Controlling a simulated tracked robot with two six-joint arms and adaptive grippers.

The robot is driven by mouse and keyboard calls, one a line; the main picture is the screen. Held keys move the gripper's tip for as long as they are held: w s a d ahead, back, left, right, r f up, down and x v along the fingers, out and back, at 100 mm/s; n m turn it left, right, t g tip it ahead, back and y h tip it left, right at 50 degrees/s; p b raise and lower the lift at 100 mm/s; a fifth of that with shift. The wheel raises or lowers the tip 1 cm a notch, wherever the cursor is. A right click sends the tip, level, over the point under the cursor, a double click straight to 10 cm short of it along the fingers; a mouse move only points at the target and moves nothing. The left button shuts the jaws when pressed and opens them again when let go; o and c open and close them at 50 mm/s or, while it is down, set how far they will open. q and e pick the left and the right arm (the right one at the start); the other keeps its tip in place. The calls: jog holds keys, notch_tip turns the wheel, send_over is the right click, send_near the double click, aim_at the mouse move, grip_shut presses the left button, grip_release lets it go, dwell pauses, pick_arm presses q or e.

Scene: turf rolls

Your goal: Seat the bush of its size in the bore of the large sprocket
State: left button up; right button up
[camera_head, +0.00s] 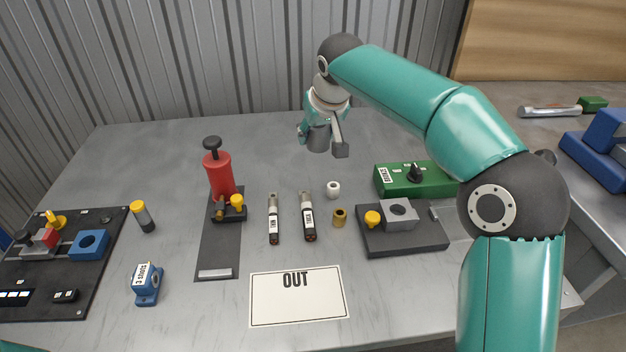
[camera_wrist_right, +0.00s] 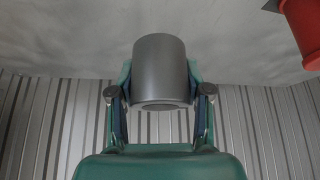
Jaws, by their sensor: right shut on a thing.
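My right gripper (camera_head: 322,136) is raised above the back middle of the table, shut on a dark grey bush (camera_head: 318,141). In the right wrist view the grey bush (camera_wrist_right: 160,72) sits between the two fingers, with its open rim facing the camera. A white bush (camera_head: 333,189) and a brass bush (camera_head: 340,217) stand on the table below. A grey block with a round bore (camera_head: 398,214) is on a dark base at the right. A blue block with a bore (camera_head: 88,245) is on the left board. I cannot make out a toothed sprocket. My left gripper is out of view.
A red hand press (camera_head: 219,175) stands left of the middle. Two labelled pen-like tools (camera_head: 273,222) lie near the bushes. A green box with a knob (camera_head: 410,180) is at the right. An OUT mat (camera_head: 298,297) lies in front. The back left table is clear.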

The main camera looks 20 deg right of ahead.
aim_at(314, 177)
notch_tip(314, 177, down, 10)
jog(key=shift+f+b, duration=0.25)
jog(key=shift+b, duration=0.85)
jog(key=shift+f, duration=0.1)
jog(key=o, duration=1.3)
